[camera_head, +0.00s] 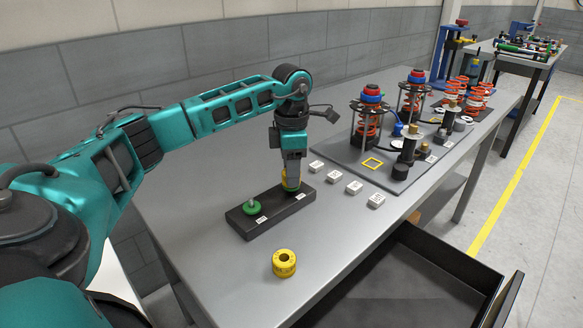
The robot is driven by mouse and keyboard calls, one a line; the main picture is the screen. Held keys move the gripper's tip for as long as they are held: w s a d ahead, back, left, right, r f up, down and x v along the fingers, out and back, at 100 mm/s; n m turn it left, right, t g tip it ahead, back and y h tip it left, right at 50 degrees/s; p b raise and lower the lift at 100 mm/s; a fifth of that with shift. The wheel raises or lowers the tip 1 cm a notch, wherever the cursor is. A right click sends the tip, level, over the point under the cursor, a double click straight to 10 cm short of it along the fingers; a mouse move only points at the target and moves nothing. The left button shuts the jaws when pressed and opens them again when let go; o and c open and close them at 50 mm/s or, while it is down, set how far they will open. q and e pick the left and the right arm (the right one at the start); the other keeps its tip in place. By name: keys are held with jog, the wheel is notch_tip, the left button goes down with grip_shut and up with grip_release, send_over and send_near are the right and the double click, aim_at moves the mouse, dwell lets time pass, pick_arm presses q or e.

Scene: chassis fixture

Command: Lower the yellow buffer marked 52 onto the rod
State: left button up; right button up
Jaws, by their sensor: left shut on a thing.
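My left gripper (292,180) points down over the right end of a black base block (268,224). It is shut on a yellow buffer (284,177), mostly hidden by the fingers. A green disc (292,190) shows just below it. I cannot tell whether the buffer is around a rod there or above it. At the block's left end a short grey rod (251,202) stands up from another green disc (252,209). A second yellow buffer (284,263) with a dark centre hole and markings lies on the table, in front of the block. I cannot read a 52 on either buffer. My right gripper is not in view.
Several small white labelled blocks (354,187) stand right of the base. Behind them is a grey plate (342,147) with red-spring assemblies (367,118) and a yellow square outline (373,163). An open drawer (408,280) juts out at the front. The left tabletop is clear.

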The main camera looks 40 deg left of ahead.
pick_arm(q)
jog(key=shift+f, duration=0.15)
dwell(0.6)
jog(key=o, duration=1.1)
notch_tip(320, 180, up, 5)
jog(key=p, duration=0.5)
jog(key=shift+r, duration=1.05)
